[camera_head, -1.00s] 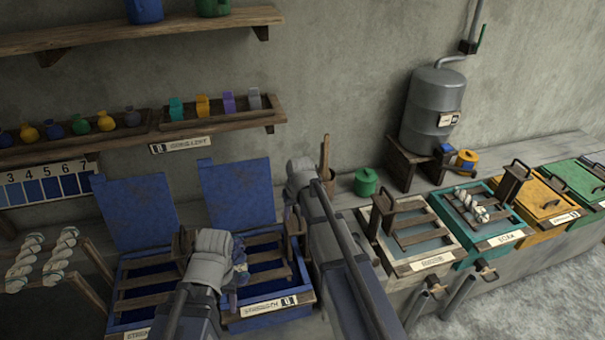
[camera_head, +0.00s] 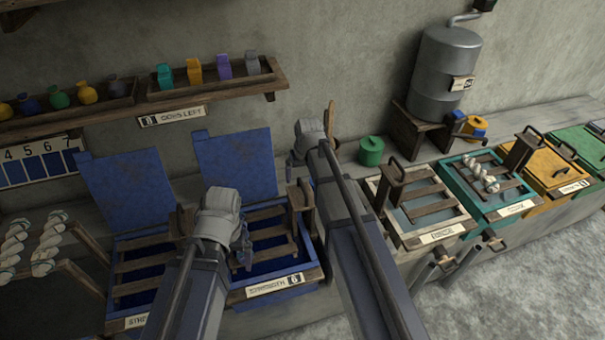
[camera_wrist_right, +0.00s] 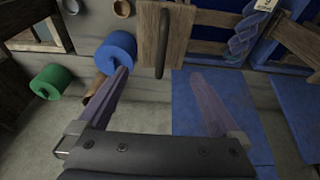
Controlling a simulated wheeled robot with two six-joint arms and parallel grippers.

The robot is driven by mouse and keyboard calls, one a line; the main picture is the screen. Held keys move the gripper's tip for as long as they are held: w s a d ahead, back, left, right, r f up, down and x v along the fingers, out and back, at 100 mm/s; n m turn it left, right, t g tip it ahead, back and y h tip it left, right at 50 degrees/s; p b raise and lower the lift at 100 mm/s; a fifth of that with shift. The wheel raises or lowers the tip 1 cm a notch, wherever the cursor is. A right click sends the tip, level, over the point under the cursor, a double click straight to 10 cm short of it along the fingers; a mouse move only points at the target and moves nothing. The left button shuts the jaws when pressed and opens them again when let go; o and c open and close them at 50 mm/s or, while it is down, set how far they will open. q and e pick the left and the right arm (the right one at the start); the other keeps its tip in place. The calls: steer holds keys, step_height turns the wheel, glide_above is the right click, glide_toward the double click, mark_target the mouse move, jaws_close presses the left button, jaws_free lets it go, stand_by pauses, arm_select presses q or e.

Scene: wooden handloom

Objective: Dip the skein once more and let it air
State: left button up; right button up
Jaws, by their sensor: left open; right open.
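A dark blue twisted skein (camera_wrist_right: 243,38) shows in the right wrist view beside a wooden bar. In the head view, a small dark bluish shape (camera_head: 242,248) lies by my left gripper, over the right-hand blue vat (camera_head: 318,274); I cannot tell whether it is skein or fingers. My left gripper (camera_head: 238,238) is open over that vat, its fingers partly hidden by its wrist. My right gripper (camera_head: 296,165) is open behind the vat's right side.
Upright blue lids (camera_head: 235,165) stand behind the blue vats. White skeins (camera_head: 47,245) hang at left; another (camera_head: 482,175) lies over the teal vat (camera_head: 505,211). Pale, yellow and green vats line the right.

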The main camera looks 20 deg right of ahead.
mark_target(303, 186)
steer(key=shift+s+b+x, duration=0.25)
steer(key=shift+b+x, duration=0.6)
steer(key=shift+x, duration=0.1)
steer(key=shift+s+b+x, duration=0.2)
steer(key=shift+b+x, duration=0.65)
steer(key=shift+x, duration=0.15)
steer(key=shift+s+b+x, duration=0.25)
steer(key=shift+b+x, duration=0.6)
steer(key=shift+x, duration=0.1)
steer(key=shift+f, duration=0.2)
jaws_close()
